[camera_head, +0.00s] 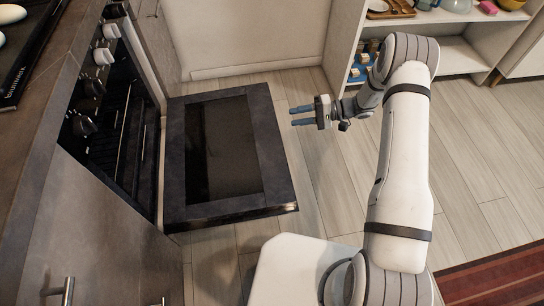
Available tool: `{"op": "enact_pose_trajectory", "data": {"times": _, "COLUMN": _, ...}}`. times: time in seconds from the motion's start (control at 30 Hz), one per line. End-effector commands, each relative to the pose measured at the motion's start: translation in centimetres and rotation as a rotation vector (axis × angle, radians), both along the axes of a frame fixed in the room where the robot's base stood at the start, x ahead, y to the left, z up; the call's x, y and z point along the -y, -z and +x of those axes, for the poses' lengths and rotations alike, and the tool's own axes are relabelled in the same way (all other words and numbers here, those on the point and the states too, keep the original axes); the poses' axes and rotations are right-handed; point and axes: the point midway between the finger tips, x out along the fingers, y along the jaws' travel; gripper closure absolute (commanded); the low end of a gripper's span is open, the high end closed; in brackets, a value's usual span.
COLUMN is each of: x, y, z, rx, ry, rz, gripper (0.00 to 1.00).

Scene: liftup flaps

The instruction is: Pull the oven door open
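The oven (118,120) stands at the left, with several knobs on its front panel. Its door (277,150) is hinged down and lies about flat, reaching out over the floor, with a dark glass pane in the middle. My gripper (292,116) is beyond the door's outer right edge in the picture, with its two blue-grey fingers pointing left towards the door. The fingers are apart with a gap between them, and nothing is held. The gripper appears apart from the door. The door's handle cannot be made out.
A shelf unit (465,50) with dishes and small items stands at the upper right, behind my arm. A cabinet with metal handles (66,291) is at the lower left. Wooden floor (480,190) is clear at the right, with a red striped rug (500,280) at the corner.

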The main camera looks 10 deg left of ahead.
Motion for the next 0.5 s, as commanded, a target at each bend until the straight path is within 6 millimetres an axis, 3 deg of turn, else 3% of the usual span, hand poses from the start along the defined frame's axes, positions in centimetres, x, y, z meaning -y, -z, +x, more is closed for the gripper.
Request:
{"op": "enact_pose_trajectory", "data": {"times": 0.03, "x": -0.3, "y": 4.6, "z": 0.2, "rx": -0.008, "ry": 0.026, "rz": 0.044, "gripper": 0.64}}
{"op": "enact_pose_trajectory", "data": {"times": 0.2, "x": -1.1, "y": 13.1, "z": 0.9, "rx": 0.008, "ry": 0.121, "rz": 0.176, "gripper": 0.64}}
{"op": "enact_pose_trajectory", "data": {"times": 0.4, "x": -1.3, "y": 20.2, "z": 0.8, "rx": 0.031, "ry": 0.215, "rz": 0.274, "gripper": 0.64}}
{"op": "enact_pose_trajectory", "data": {"times": 0.5, "x": -1.4, "y": 22.6, "z": 0.7, "rx": 0.04, "ry": 0.253, "rz": 0.307, "gripper": 0.64}}
